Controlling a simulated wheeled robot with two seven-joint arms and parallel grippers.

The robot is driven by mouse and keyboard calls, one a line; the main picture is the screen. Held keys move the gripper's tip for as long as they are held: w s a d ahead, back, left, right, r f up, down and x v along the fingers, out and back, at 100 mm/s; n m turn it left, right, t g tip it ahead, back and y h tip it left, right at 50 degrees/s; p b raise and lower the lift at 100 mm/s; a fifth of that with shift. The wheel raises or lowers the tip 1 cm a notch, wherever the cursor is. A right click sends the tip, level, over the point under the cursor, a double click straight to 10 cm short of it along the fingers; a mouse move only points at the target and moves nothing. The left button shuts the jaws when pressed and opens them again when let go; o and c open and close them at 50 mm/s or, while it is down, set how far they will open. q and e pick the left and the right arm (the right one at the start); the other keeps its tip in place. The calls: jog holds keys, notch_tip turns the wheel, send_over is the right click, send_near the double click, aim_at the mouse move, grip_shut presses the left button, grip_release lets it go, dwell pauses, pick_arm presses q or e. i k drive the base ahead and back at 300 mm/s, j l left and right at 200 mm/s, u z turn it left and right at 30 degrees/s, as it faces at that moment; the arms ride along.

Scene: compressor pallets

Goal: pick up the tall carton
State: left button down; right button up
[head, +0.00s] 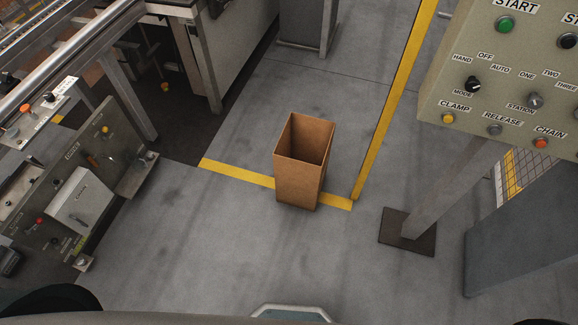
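The tall carton (297,180) is brown, upright and open at the top. It stands on the grey floor in the middle of the head view, over the yellow floor line. Its inside looks dark and I see nothing in it. Neither of my grippers shows in the head view, and nothing touches the carton.
A control panel (500,95) on a post with a dark foot plate (407,232) stands to the right. Machinery with a control box (80,190) stands at the left. Yellow lines (392,110) mark the floor. The grey floor (215,240) in front of the carton is clear.

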aim_at(302, 151)
jog(key=i+l, duration=0.1)
jog(key=i, duration=0.45)
jog(key=i+l+z, duration=0.1)
jog(key=i, duration=0.45)
